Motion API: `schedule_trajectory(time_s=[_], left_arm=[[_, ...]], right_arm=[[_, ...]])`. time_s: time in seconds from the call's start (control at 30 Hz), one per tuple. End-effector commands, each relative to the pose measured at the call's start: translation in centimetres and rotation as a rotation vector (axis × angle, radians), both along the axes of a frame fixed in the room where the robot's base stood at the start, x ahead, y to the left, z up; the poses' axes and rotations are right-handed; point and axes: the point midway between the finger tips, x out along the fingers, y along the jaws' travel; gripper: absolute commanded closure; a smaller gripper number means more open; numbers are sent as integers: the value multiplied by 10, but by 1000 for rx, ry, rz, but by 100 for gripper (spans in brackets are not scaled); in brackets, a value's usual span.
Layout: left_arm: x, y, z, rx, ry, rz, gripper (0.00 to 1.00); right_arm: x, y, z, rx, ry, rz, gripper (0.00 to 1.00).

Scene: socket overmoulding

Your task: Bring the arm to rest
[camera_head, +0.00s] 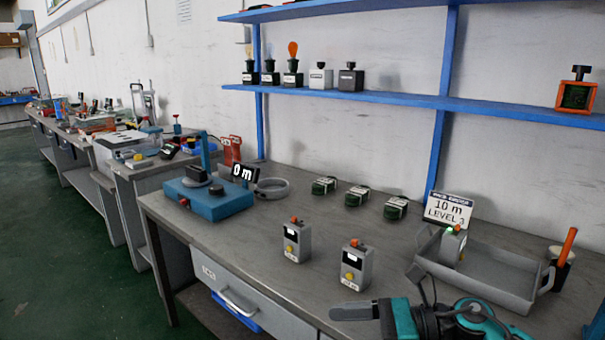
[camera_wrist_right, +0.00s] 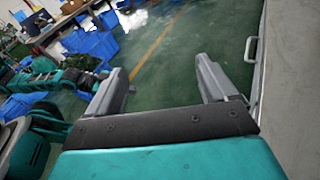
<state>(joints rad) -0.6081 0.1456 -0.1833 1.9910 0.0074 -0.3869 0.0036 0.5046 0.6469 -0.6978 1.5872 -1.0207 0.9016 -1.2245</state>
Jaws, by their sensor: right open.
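My right gripper (camera_head: 350,311) is at the bottom right of the head view, over the front edge of the workbench (camera_head: 330,285). In the right wrist view its two fingers (camera_wrist_right: 163,75) are wide apart with nothing between them, and the green floor (camera_wrist_right: 165,50) shows beyond. The bench side is at the right of that view. My left gripper is not seen in the head view; a teal arm part of mine (camera_wrist_right: 45,80) shows at the left of the wrist view.
Two grey devices (camera_head: 297,240) (camera_head: 352,266) stand near the right gripper. A grey tray (camera_head: 490,285) holds another grey device (camera_head: 453,244). A blue machine (camera_head: 212,198), several dark-green blocks (camera_head: 357,196) and a "10 m LEVEL 3" sign (camera_head: 448,209) are on the bench. Blue shelves (camera_head: 400,98) are behind.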

Motion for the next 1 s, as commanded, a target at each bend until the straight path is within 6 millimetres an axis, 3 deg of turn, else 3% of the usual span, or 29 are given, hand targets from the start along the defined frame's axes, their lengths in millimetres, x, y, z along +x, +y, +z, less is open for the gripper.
schedule_trajectory(time_s=[0.1, 0.27, 0.37, 0.47, 0.6, 0.73, 0.77, 0.9, 1.0], left_arm=[[-5, 1, 1, 4, 13, 3, 100], [-5, 3, 7, 7, 11, 5, 100], [-5, 5, 12, 8, 3, 7, 100], [-5, 6, 13, 12, 5, 10, 100], [-8, 10, 14, 18, 13, 14, 100], [-9, 12, 16, 21, 12, 18, 100], [-9, 13, 16, 22, 11, 19, 100], [-9, 13, 17, 21, 7, 20, 100], [-10, 13, 17, 22, 9, 20, 100]], right_arm=[[-7, 18, 10, 312, 353, -186, 15], [-6, 5, 2, 722, 874, -437, 15], [-11, -17, -20, 982, 1213, -595, 15], [-26, -43, -56, 1250, 1548, -756, 15], [-68, -77, -114, 1627, 1961, -969, 15], [-114, -96, -154, 1916, 2217, -1124, 15], [-123, -98, -161, -1888, -2164, 1104, 15], [-150, -105, -179, -1797, -2000, 1040, 15], [-155, -106, -182, -1780, -1968, 1025, 15]])
